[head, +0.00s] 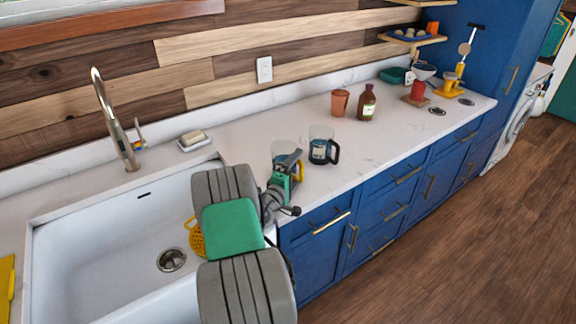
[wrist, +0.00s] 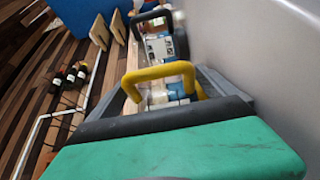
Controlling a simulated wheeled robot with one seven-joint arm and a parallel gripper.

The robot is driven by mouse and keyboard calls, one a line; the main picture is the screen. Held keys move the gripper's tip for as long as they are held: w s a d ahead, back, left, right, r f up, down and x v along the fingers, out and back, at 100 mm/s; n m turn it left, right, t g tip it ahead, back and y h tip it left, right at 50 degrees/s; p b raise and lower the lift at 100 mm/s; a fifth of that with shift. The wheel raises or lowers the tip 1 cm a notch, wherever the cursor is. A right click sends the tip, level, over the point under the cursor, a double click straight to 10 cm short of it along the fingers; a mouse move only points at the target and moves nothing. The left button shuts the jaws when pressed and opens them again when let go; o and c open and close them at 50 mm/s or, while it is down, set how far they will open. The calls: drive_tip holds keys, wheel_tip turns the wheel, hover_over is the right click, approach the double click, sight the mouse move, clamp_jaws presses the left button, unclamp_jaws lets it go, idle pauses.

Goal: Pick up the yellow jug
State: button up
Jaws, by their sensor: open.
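The yellow jug, a clear glass jug (head: 281,150) with a yellow handle, stands on the white counter just right of the sink. My gripper (head: 291,168) is open at this jug and partly covers it in the head view. In the wrist view the yellow handle (wrist: 158,72) shows between the open fingers (wrist: 166,98), with part of the jug's pale and blue body below it. I cannot tell whether the fingers touch the handle. A similar jug with a black handle (head: 321,146) stands close by on the right; it also shows in the wrist view (wrist: 158,46).
The white sink (head: 110,235) lies to the left, with a yellow strainer (head: 197,240) partly hidden by my arm. A soap dish (head: 194,142) sits behind it. An orange cup (head: 340,103) and a brown bottle (head: 367,103) stand farther right. The counter front beyond the black-handled jug is clear.

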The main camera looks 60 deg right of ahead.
drive_tip(key=c, duration=1.8)
